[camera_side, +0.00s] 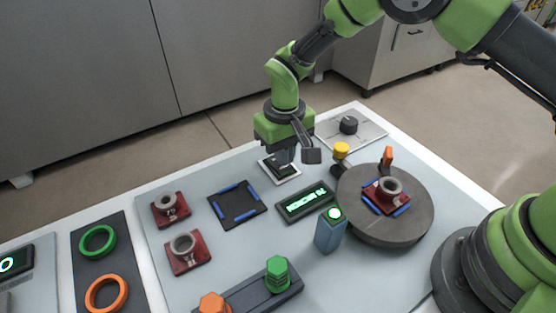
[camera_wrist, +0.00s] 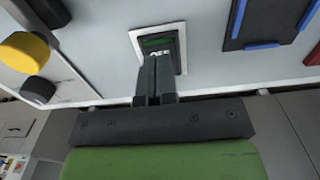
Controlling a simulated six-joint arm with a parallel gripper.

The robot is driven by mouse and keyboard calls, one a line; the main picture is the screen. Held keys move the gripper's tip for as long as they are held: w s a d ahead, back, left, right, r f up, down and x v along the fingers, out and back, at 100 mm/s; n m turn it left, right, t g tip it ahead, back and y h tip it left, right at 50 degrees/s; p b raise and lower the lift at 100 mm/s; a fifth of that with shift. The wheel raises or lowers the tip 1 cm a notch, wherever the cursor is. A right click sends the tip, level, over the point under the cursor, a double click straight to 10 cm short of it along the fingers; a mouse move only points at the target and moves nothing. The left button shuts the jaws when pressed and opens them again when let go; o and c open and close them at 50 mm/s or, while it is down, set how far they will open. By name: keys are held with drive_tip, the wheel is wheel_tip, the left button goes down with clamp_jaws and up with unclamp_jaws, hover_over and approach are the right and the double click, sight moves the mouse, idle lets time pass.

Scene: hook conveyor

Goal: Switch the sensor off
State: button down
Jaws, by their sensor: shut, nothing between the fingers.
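A small dark switch on a white-edged plate (camera_side: 281,170) lies on the work surface below my gripper (camera_side: 285,158). In the wrist view the switch (camera_wrist: 160,44) has a dark green part and light lettering that seems to read OFF, partly hidden by the fingers. My gripper (camera_wrist: 157,80) is shut and empty, its fingertips over or against the switch; I cannot tell whether they touch. A blue post with a lit green top (camera_side: 330,232) stands nearer the front. A dark display (camera_side: 306,203) with glowing green characters lies behind it.
A grey turntable (camera_side: 415,222) on the right carries a red part (camera_side: 387,195). A yellow button (camera_side: 341,149) and a black knob (camera_side: 348,125) are close by. A dark pad with blue edges (camera_side: 237,204) and red parts (camera_side: 187,252) lie left.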

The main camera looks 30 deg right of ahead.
drive_tip(key=shift+f, duration=0.95)
idle(0.3)
drive_tip(key=shift+r, duration=3.55)
drive_tip(key=s+d+r+m+t+y, duration=0.1)
drive_tip(key=s+d+r+t, duration=0.2)
drive_tip(key=r, duration=0.6)
drive_tip(key=s+d+r+m+y, duration=0.1)
drive_tip(key=s+d+r, duration=0.35)
drive_tip(key=r, duration=0.55)
drive_tip(key=s+d+r+m+t, duration=0.1)
drive_tip(key=s+t, duration=0.1)
drive_tip(key=s, duration=0.5)
drive_tip(key=s+d+r+m+t, duration=0.1)
drive_tip(key=s+d+r+t, duration=0.1)
drive_tip(key=s, duration=0.6)
drive_tip(key=shift+d, duration=0.15)
